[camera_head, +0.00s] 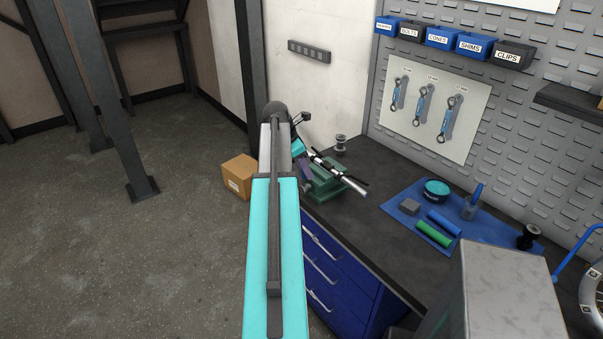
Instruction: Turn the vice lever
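The green vice (326,184) stands on the dark workbench, just right of my teal and grey arm. A silver rod (346,178) with black parts slants down to the right across the top of the vice. I cannot tell whether the rod belongs to the vice or is a part held in it, and I cannot pick out the lever for sure. My arm reaches from the bottom middle up to the bench corner. My gripper (304,172) is small and partly hidden near the vice's left side; I cannot tell its opening or whether it touches anything.
A small metal spool-like part (341,144) stands behind the vice. A blue mat (405,207) to the right carries a tin, rolls and a brush. A grey metal box (505,290) fills the lower right. A cardboard box (239,175) sits left of the bench. The left floor is mostly open.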

